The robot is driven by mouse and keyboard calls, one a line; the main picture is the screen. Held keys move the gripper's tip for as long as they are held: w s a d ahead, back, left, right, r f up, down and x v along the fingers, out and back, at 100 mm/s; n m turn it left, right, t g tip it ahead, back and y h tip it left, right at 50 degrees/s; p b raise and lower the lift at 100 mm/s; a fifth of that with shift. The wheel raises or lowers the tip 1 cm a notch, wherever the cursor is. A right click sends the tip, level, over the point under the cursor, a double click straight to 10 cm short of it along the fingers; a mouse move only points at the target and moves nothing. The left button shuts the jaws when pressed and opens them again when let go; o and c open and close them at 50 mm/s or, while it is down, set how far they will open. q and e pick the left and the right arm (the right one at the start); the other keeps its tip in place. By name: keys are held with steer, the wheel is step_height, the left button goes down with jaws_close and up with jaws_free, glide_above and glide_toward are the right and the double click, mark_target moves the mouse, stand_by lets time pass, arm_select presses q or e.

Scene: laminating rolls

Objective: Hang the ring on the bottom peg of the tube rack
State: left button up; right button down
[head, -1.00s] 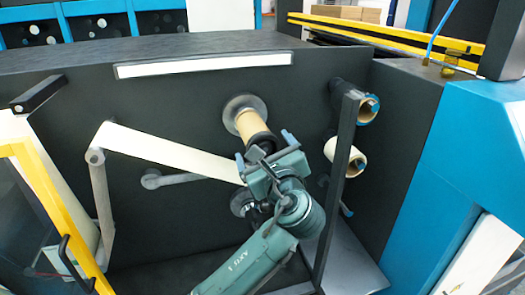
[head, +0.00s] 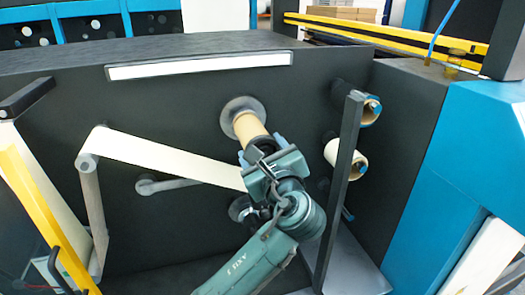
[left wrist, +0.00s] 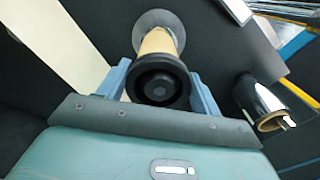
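A black ring (left wrist: 160,78) sits at the front end of a tan core (left wrist: 157,42) on the upper spindle; the core also shows in the head view (head: 247,126). My left gripper (head: 262,151) is in front of it, its two blue fingers spread on either side of the ring. Whether they touch it is unclear. The tube rack at the right has a dark tube (head: 366,105) on top and a cream roll (head: 347,155) below. Its bottom peg (head: 346,213) looks bare, partly hidden by a dark post. My right gripper is not in view.
The dark upright post (head: 338,190) stands between my left arm and the rack. A cream web (head: 170,158) runs from a roller at the left to behind my gripper. A grey lever (head: 175,185) sticks out from the panel.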

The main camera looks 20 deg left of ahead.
arm_select(q)
steer(key=c, duration=0.4)
steer(key=shift+p+v, duration=1.25)
steer(key=shift+v, duration=1.35)
steer(key=shift+c, duration=0.2)
